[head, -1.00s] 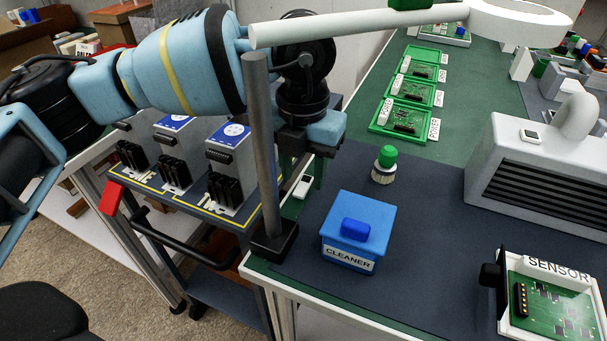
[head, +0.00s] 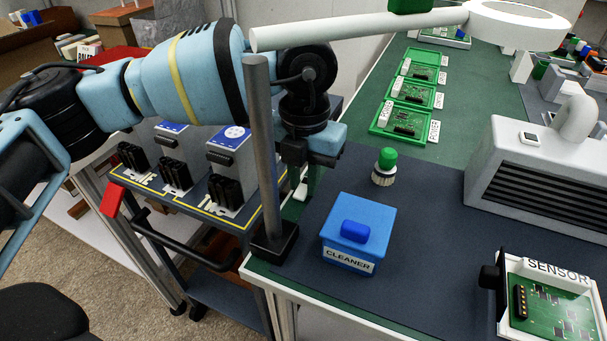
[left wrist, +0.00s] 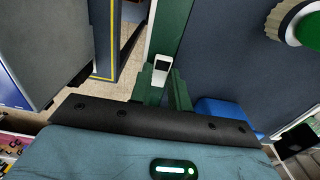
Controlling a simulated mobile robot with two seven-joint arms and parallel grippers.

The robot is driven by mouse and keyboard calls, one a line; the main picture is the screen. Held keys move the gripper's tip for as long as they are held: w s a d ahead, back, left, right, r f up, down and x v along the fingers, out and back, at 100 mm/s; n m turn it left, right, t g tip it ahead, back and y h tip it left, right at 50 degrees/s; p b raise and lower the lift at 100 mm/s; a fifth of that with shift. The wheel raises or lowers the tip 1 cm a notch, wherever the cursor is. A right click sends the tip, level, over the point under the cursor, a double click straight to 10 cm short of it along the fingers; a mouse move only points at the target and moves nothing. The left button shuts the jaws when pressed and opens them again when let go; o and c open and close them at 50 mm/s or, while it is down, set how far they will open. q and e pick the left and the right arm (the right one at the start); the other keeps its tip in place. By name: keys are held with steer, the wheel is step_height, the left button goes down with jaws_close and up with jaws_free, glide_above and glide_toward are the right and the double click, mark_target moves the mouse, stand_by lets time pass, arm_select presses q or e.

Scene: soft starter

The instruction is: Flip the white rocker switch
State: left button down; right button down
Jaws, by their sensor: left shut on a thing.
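The small white rocker switch (left wrist: 161,70) shows in the left wrist view at the green bench strip, between the green fingers of my left gripper (left wrist: 165,88). In the head view only a sliver of the switch (head: 300,192) shows at the bench's left edge, behind the fingers. My left gripper (head: 309,182) points down there and is shut on the switch. The fingers hide much of it, and I cannot tell which way its rocker is tilted. My right gripper is not in view.
A grey post (head: 263,150) with a white lamp arm stands just left of the gripper. A blue CLEANER box (head: 358,225) and green-topped knob (head: 385,165) stand to its right. A grey vented unit (head: 540,165) with a small white panel is farther right.

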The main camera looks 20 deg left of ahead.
arm_select(q)
steer(key=shift+w+r+g+p, duration=0.15)
steer(key=shift+r+g+p, duration=0.1)
steer(key=shift+g+p, duration=0.5)
steer(key=shift+w+p, duration=0.1)
steer(key=shift+p, duration=0.45)
steer(key=shift+w+f+g+p, duration=0.15)
steer(key=shift+g+p, duration=0.35)
steer(key=shift+g, duration=0.15)
steer(key=shift+w+f+g+p, duration=0.1)
steer(key=shift+g+p, duration=0.35)
steer(key=shift+g, duration=0.15)
steer(key=c, duration=1.3)
jaws_free()
steer(key=shift+v, duration=3.85)
